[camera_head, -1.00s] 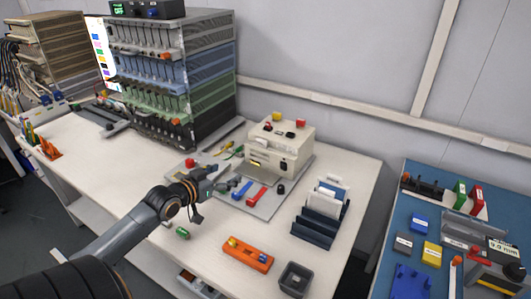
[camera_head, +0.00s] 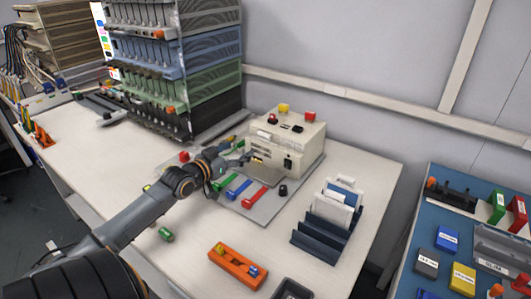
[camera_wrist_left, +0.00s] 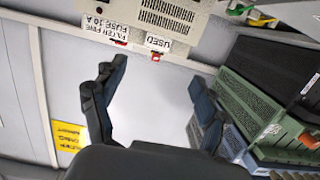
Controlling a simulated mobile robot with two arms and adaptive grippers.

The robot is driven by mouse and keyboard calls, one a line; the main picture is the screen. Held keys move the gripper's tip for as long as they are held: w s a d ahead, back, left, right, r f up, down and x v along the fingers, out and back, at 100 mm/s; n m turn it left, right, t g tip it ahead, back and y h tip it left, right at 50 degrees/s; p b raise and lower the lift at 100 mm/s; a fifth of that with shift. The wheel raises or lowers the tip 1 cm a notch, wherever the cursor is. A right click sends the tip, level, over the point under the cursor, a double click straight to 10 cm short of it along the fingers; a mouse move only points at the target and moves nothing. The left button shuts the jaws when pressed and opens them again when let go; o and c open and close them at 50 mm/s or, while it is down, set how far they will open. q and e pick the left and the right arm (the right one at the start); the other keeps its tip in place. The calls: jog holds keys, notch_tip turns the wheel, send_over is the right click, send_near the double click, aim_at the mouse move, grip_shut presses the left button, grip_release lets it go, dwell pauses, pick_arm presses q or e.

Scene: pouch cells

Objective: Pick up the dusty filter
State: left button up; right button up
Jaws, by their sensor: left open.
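I cannot make out a dusty filter for certain in either view. A cream machine (camera_head: 300,143) with red and yellow parts on top stands at the back of the bench. In the left wrist view its grille (camera_wrist_left: 165,16) is at the top, upside down, beside labels reading "FILTER FINE FUSE 10 A" (camera_wrist_left: 105,27) and "USED" (camera_wrist_left: 158,43). My left gripper (camera_head: 244,158) is in front of the machine's left front side. In the left wrist view the left gripper's fingers (camera_wrist_left: 157,85) are spread, with nothing between them. My right gripper is not in view.
Blue (camera_head: 239,186) and red (camera_head: 256,196) strips lie on the grey mat before the machine. A dark rack with white plates (camera_head: 333,215), an orange tray (camera_head: 237,267) and a green cylinder (camera_head: 165,234) are nearer. Stacked racks (camera_head: 180,60) stand left; a blue table (camera_head: 425,285) is right.

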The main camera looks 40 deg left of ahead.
aim_at(263, 137)
pick_arm(q)
jog(key=w, duration=0.4)
jog(key=w+f, duration=0.1)
jog(key=w, duration=0.3)
jog(key=w+a+f+b, duration=0.1)
jog(key=w, duration=0.3)
jog(key=c, duration=1.3)
